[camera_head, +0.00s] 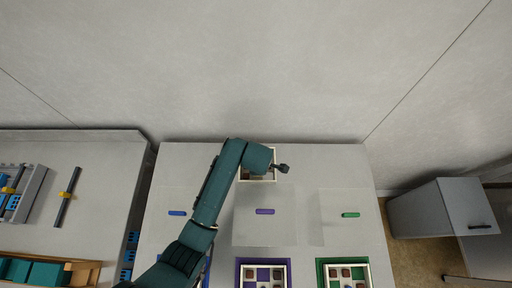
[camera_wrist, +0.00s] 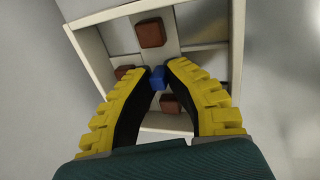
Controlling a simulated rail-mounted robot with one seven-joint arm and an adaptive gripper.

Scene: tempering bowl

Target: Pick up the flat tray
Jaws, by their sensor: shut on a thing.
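A white-walled tray (camera_wrist: 91,60) with compartments fills the middle of the wrist view. It holds several brown blocks, one of them (camera_wrist: 151,33) near the top. In the head view the tray (camera_head: 272,179) is at the back middle of the table, partly covered by my arm. In the wrist view my gripper (camera_wrist: 159,75) has its yellow fingers closed together on a small blue piece (camera_wrist: 158,79) over the tray's middle. I cannot tell whether the blue piece is joined to the tray.
A purple-edged tray (camera_head: 239,270) and a green-edged tray (camera_head: 321,270) with brown pieces stand at the table's front. Clear sheets with a blue bar (camera_head: 177,213), a purple bar (camera_head: 265,211) and a green bar (camera_head: 350,215) lie behind them. A wall rises behind the table.

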